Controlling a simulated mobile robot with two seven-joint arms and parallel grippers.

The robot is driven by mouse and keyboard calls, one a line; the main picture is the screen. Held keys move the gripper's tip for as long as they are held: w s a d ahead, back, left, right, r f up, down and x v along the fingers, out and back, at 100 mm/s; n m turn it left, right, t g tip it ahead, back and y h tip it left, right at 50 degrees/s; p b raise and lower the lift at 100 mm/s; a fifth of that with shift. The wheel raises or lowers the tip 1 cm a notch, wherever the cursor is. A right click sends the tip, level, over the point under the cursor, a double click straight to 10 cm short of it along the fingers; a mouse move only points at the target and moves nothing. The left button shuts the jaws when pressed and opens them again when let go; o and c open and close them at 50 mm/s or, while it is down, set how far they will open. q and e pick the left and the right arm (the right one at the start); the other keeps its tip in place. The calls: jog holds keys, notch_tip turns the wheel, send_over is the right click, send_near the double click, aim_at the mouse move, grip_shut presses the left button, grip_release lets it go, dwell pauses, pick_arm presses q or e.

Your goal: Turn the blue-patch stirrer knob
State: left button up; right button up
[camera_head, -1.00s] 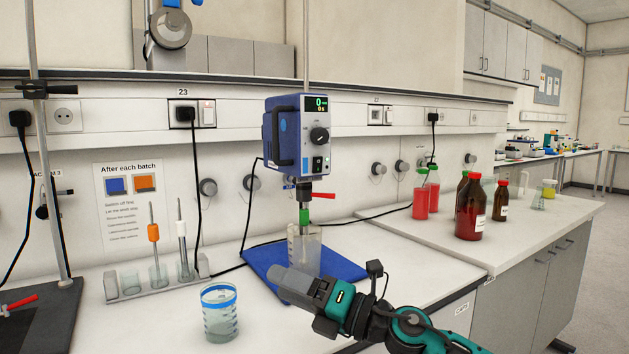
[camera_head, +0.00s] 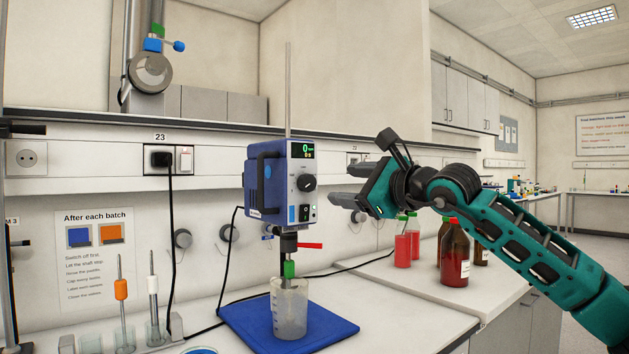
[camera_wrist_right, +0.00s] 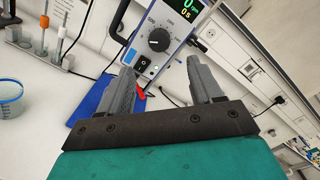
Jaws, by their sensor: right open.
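The blue stirrer (camera_head: 265,188) hangs on a vertical rod above a blue mat. Its front panel carries a display reading 0, a round black knob (camera_head: 306,183), a rocker switch (camera_head: 305,213) and a small light blue patch (camera_head: 292,214). My right gripper (camera_head: 331,185) is open and empty. It is just right of the panel at about knob height, its fingers pointing toward the stirrer. In the right wrist view the knob (camera_wrist_right: 159,39) shows beyond the fingertips, nearer the left finger, with no contact visible. My left gripper is out of view.
A clear beaker (camera_head: 289,308) stands on the blue mat (camera_head: 340,335) under the stirrer's green-marked shaft (camera_head: 289,269). A red-handled clamp part (camera_head: 310,246) sticks out below the motor. Red bottles (camera_head: 455,255) stand behind my right arm. A tube rack is at lower left.

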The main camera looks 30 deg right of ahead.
aim_at(311, 183)
jog(key=w, duration=0.3)
jog(key=w+a+p, duration=0.1)
jog(key=w, duration=0.2)
jog(key=w+p, duration=0.1)
jog(key=w, duration=0.3)
jog(key=shift+a, duration=0.2)
jog(key=shift+s, duration=0.1)
jog(key=c, duration=1.1)
